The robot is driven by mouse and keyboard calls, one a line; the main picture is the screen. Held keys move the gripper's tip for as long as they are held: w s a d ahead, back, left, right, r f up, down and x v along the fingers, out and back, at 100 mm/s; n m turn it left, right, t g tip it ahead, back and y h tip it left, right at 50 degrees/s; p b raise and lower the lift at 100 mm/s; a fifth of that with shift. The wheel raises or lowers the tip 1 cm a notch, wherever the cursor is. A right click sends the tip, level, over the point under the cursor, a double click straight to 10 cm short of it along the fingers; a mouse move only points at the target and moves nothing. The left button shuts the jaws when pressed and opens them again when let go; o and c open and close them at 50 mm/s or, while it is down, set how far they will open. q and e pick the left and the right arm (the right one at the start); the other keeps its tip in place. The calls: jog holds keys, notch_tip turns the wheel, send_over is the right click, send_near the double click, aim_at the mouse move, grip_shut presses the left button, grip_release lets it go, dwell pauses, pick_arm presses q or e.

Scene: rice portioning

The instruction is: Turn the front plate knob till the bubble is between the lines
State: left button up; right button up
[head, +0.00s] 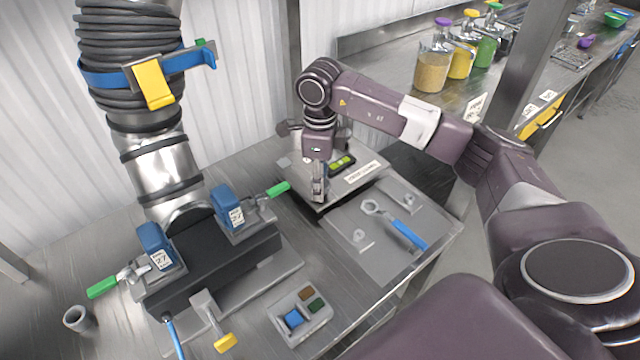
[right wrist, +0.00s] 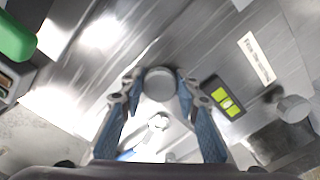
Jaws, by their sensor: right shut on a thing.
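The front plate knob (right wrist: 160,83) is a round grey disc between the two fingers of my right gripper (right wrist: 160,92) in the right wrist view. That gripper is shut on it from both sides. In the head view my right gripper (head: 319,192) points down at the front edge of the levelling plate (head: 365,176), and the fingers hide the knob there. The yellow-green bubble vial (right wrist: 227,101) sits in a dark frame beside the knob and also shows in the head view (head: 341,164). A pale bubble appears near its middle, but its exact place against the lines is unclear. My left gripper is out of view.
Another round knob (right wrist: 293,108) stands beyond the vial. A blue-handled wrench (head: 408,234) lies on a grey mat (head: 375,262) in front of the plate. A fixture with blue blocks (head: 228,207) and green handles stands left, near a small tray (head: 280,318).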

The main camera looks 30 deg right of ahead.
jog(key=shift+w+r, duration=0.1)
dwell(0.3)
jog(key=o, duration=1.2)
jog(key=shift+c, duration=0.2)
notch_tip(320, 180, up, 12)
